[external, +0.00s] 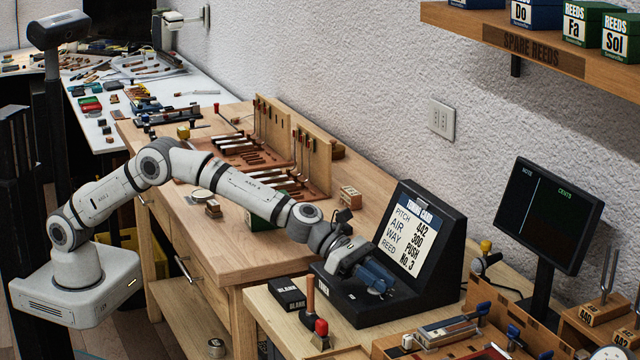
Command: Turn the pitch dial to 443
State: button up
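A black console (450,265) stands on the wooden bench at the right. Its upright white card (408,230) lists PITCH 442, AIR 300, WAY PUSH and REED No.3. My gripper (372,276) is low over the left front part of the console, just in front of the card. Blue parts show beside the gripper, and I cannot tell whether they belong to it or to the console. I cannot make out the pitch dial; the gripper covers part of the console's front. Whether the fingers are open or shut on something is too small and hidden to tell.
A dark monitor (548,215) stands right of the console. A black box marked BLANK (290,294), a wooden-handled tool (311,300) and a red-topped piece (321,333) sit close in front. Wooden racks with tools (290,140) stand behind on the bench, and a shelf (540,50) hangs above.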

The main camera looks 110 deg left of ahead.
aim_at(351, 282)
jog(key=shift+o, duration=1.1)
jog(key=shift+a+f, duration=0.2)
jog(key=shift+f, duration=0.35)
jog(key=shift+r, duration=0.3)
jog(key=shift+b+v, duration=1.65)
jog(key=shift+v, duration=2.1)
jog(key=shift+s, duration=0.1)
